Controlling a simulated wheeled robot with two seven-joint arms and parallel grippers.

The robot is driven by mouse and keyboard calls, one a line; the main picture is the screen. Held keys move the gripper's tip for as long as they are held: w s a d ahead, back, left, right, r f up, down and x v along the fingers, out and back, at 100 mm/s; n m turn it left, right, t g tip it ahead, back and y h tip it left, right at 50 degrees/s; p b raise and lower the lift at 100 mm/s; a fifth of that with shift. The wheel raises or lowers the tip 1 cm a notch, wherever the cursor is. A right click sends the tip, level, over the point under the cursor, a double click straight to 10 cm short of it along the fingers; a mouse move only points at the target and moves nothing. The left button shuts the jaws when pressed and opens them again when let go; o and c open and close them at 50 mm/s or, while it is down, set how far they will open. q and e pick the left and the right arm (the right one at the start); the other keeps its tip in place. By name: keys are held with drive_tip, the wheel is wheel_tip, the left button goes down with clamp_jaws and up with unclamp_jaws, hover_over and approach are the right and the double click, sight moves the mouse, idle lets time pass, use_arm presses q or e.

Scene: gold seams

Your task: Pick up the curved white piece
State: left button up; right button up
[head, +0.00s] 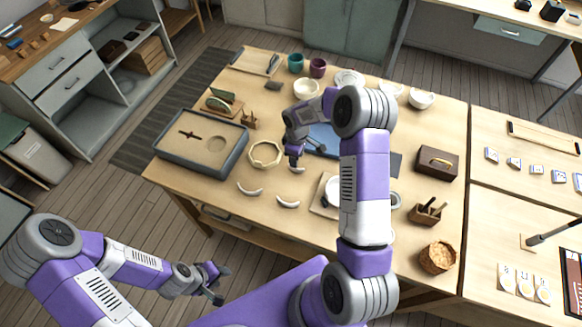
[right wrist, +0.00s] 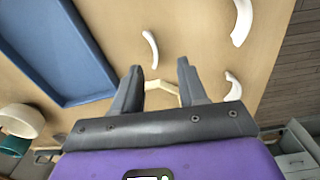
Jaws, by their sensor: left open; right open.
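Three curved white pieces lie apart on the wooden table: one (head: 297,169) right by my right gripper, one (head: 288,202) nearer the front edge, and one (head: 250,189) to its left. My right gripper (head: 294,159) is open and empty above the table. In the right wrist view, its two fingers (right wrist: 158,76) point towards one curved white piece (right wrist: 151,49), which lies just beyond the fingertips. Another piece (right wrist: 241,22) is at the upper right and another (right wrist: 233,87) is right of the fingers. My left gripper (head: 222,284) is open and empty, off the table's front.
A pale octagonal ring (head: 253,162) lies left of my right gripper; a blue tray (head: 322,143) is close on its right. A grey-rimmed sand tray (head: 171,152) is at the table's left. Bowls and cups (head: 318,67) stand along the back. The front-left table strip is clear.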

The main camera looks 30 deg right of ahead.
drive_tip(key=f, duration=0.1)
drive_tip(key=w+f, duration=0.1)
drive_tip(key=f, duration=0.1)
drive_tip(key=shift+w+f+b, duration=0.1)
drive_tip(key=shift+w+b, duration=0.2)
drive_tip(key=shift+w, duration=0.05)
drive_tip(key=shift+s+f, duration=0.35)
drive_tip(key=shift+f, duration=0.3)
drive_tip(key=f, duration=0.4)
drive_tip(key=shift+w+d+f, duration=0.1)
drive_tip(key=shift+d+f, duration=0.1)
drive_tip(key=shift+f, duration=0.2)
clamp_jaws()
